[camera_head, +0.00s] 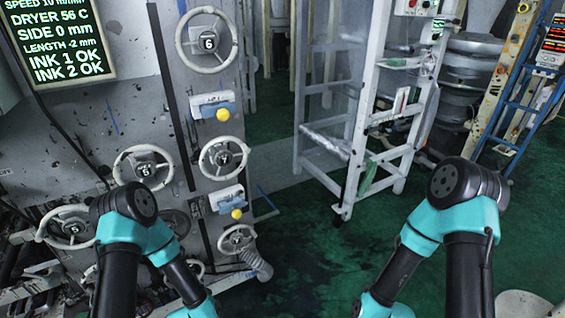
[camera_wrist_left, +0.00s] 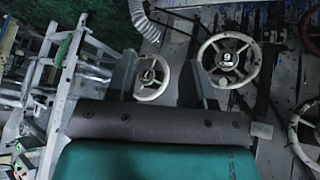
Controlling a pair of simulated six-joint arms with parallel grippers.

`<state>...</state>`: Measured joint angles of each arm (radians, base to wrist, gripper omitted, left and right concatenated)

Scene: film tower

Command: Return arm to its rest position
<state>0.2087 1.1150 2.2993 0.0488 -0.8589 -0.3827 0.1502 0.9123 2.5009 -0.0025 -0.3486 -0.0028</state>
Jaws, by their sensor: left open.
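My left arm (camera_head: 130,228) stands bent at the lower left in the head view, in front of the grey machine panel; its gripper is not visible there. In the left wrist view my left gripper (camera_wrist_left: 160,78) has two grey fingers spread apart, with nothing held between them. A small pale handwheel (camera_wrist_left: 152,92) shows behind the gap between the fingers; its distance is unclear. A larger numbered handwheel (camera_wrist_left: 229,61) is right of the fingers. My right arm (camera_head: 450,215) is bent at the lower right in the head view; its gripper is out of view.
A white metal frame (camera_head: 357,150) stands at centre right. A blue ladder (camera_head: 515,100) is far right. Green floor (camera_head: 300,250) lies open between my arms.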

